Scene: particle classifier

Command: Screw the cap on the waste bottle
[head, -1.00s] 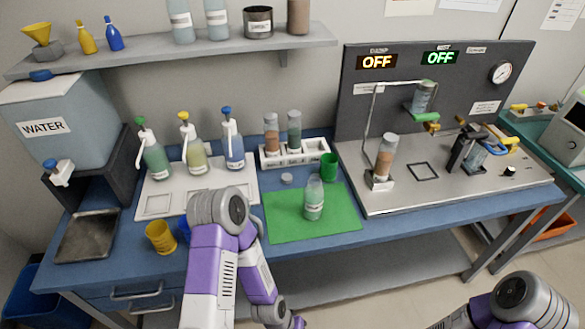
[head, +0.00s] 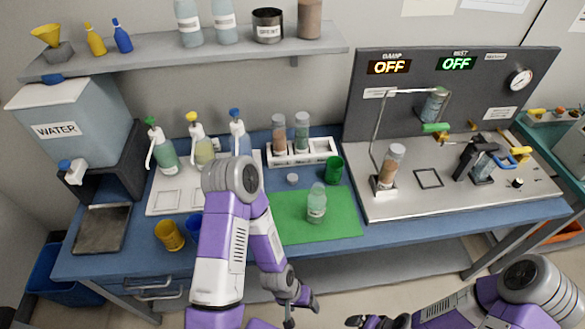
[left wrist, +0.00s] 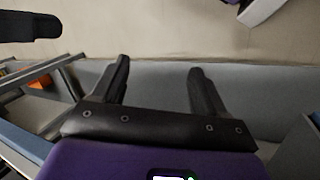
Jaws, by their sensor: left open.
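A translucent pale-green bottle (head: 317,204) with a white label stands upright on the green mat (head: 285,231); its label is too small to read. A small grey disc (head: 292,179), which looks like a cap, lies just behind the mat, apart from the bottle. My left gripper (head: 301,301) is low in front of the bench, below the mat, and apart from both. The left wrist view shows its two fingers spread (left wrist: 157,75) with nothing between them. My right gripper (head: 367,321) shows only partly at the bottom edge; its opening is unclear.
A green cup (head: 334,169) and a white rack (head: 300,158) with vials stand behind the mat. A yellow cup (head: 169,236) is near the front edge. A metal-plated station (head: 450,193) fills the right.

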